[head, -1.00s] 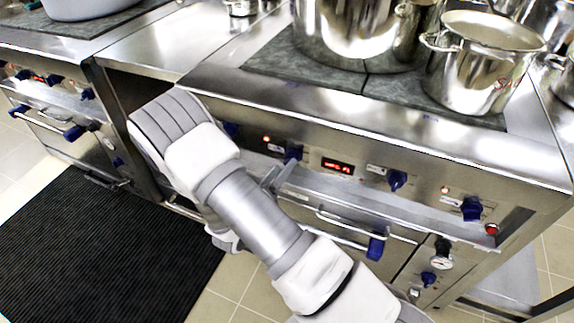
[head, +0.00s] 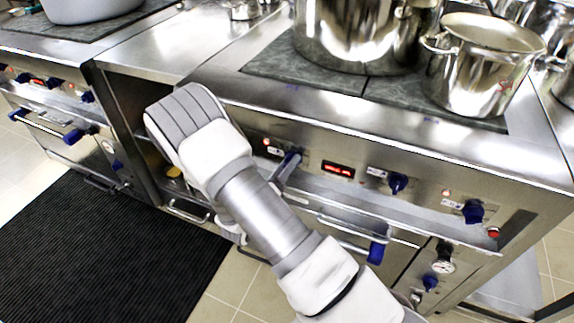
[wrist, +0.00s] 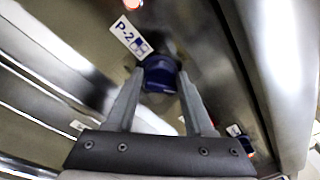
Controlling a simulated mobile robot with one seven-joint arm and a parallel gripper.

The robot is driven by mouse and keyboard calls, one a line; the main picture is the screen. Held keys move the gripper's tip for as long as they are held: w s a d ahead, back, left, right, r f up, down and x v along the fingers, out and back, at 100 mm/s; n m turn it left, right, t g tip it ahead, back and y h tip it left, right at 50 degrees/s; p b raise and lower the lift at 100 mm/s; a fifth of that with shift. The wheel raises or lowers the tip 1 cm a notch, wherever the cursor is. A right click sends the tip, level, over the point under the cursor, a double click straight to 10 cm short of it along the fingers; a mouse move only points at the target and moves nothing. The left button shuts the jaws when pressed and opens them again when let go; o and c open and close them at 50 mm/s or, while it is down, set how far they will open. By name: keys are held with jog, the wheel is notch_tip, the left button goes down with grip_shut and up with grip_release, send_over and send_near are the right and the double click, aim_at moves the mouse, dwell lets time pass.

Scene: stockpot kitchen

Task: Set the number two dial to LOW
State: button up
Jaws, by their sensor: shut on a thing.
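The number two dial (wrist: 160,74) is a dark blue knob beside a white label (wrist: 130,38) reading P-2 in the wrist view. In the head view the dial (head: 292,156) is partly hidden by my gripper (head: 287,168), left of the red display on the stove's front panel. My gripper (wrist: 160,82) has one finger on each side of the dial and is shut on it. The setting that the dial points to cannot be read.
A red display (head: 338,169) and more blue dials (head: 397,183) are on the panel to the right. Oven handles (head: 345,226) stick out below. A large pot (head: 355,35) and a smaller pot (head: 482,65) stand on the stove top.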

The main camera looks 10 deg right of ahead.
grip_shut()
jog(key=shift+m, duration=0.3)
jog(key=m, duration=0.4)
jog(key=shift+y+p, duration=0.3)
jog(key=m, duration=0.5)
jog(key=shift+s+r+m+y+b, duration=0.1)
jog(key=shift+m+y+b, duration=0.2)
jog(key=shift+y, duration=0.1)
jog(key=o, duration=1.2)
grip_release()
